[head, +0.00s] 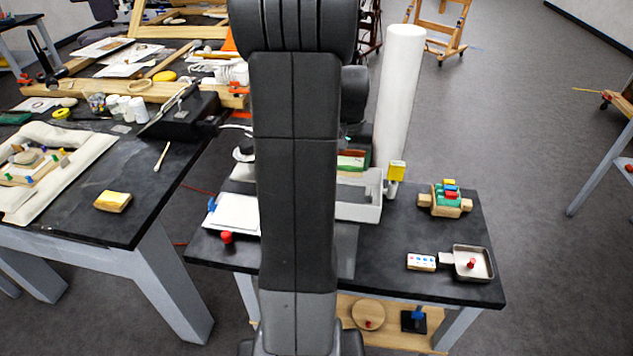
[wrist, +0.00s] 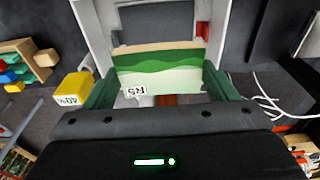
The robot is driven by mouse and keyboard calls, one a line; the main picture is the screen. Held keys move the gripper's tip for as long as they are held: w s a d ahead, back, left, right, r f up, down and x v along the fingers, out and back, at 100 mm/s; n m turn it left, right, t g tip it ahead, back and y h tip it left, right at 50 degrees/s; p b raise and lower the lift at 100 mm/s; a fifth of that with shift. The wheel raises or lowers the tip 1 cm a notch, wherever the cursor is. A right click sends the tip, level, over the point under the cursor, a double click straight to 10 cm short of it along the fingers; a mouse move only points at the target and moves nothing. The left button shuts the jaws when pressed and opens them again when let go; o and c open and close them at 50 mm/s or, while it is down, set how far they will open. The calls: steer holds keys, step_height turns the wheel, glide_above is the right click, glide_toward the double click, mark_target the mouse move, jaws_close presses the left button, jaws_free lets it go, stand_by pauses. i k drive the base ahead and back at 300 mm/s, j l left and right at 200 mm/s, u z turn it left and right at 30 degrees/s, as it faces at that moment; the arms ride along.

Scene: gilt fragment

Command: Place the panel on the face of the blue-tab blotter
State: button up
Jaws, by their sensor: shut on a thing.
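The panel (wrist: 158,72) is a small board with a painted green landscape and a label reading R5. In the wrist view my gripper (wrist: 160,88) is shut on it, with a green finger at each side. The panel appears to be over or in a pale tray (wrist: 88,28); I cannot tell whether it touches it. In the head view a bit of the panel (head: 351,161) shows right of my arm, which hides most of my gripper. The blotter (head: 236,214), a white sheet with a blue tab at its left, lies on the dark table, partly hidden by my arm.
The tray (head: 360,211) has raised walls. A yellow block (head: 397,170) stands at its right, with a wooden holder of coloured pieces (head: 445,200) beyond. A red knob (head: 227,237) sits at the blotter's front. A tall white roll (head: 402,95) stands behind the table.

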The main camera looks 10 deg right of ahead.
mark_target(239, 211)
steer(key=j, duration=0.7)
steer(key=k+j, duration=0.1)
steer(key=j, duration=0.6)
